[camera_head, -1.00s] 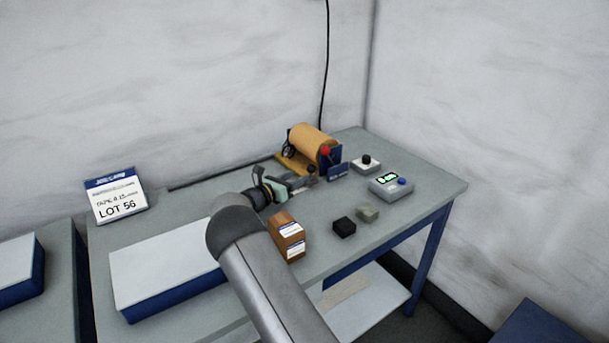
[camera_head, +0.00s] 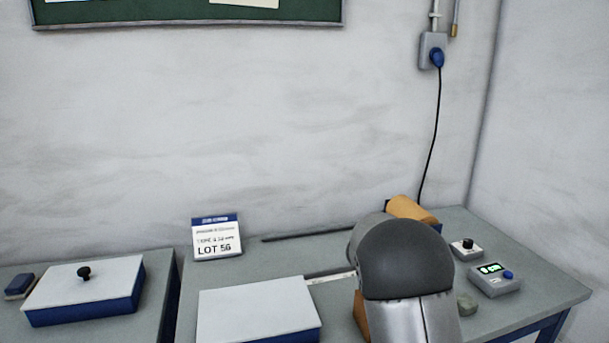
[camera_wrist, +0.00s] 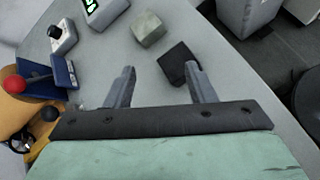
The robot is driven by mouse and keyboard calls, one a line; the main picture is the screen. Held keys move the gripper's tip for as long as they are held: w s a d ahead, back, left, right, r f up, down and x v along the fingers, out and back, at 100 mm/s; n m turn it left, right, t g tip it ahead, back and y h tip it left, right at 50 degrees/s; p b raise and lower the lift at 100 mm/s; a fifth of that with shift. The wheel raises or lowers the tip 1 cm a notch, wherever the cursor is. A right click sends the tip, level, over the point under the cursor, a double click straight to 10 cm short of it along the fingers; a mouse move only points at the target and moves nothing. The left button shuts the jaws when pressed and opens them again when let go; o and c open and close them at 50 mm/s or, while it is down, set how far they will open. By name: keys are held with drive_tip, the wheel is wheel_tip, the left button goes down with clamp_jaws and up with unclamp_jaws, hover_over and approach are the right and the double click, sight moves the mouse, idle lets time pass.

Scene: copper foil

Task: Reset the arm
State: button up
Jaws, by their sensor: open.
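My gripper (camera_wrist: 160,70) is open and empty in the wrist view, its two grey fingers apart above the grey table. A black block (camera_wrist: 178,62) lies beyond the fingers, close to the right fingertip in the picture; I cannot tell the gap in height. A grey-green block (camera_wrist: 148,28) lies farther off and also shows at the right edge of my arm in the head view (camera_head: 467,304). In the head view my arm's dark rounded joint hides my gripper, the black block and most of a brown box.
The orange roller machine (camera_head: 410,208) stands at the back, its red knob (camera_wrist: 14,84) left of my gripper in the wrist view. A white-lidded box (camera_head: 258,312) and LOT 56 sign (camera_head: 217,238) stand left.

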drive_tip(key=s+a+m+y, duration=0.3)
drive_tip(key=s+a+m, duration=0.1)
drive_tip(key=s, duration=0.6)
drive_tip(key=s+a+r+m+y, duration=0.1)
drive_tip(key=s+a+m+y, duration=0.3)
drive_tip(key=s+a, duration=0.3)
drive_tip(key=s+a+m+y, duration=0.3)
drive_tip(key=s+a+m, duration=0.2)
drive_tip(key=s, duration=1)
drive_tip(key=shift+s+a+r+y, duration=0.15)
drive_tip(key=shift+a+y, duration=0.1)
drive_tip(key=shift+y, duration=0.05)
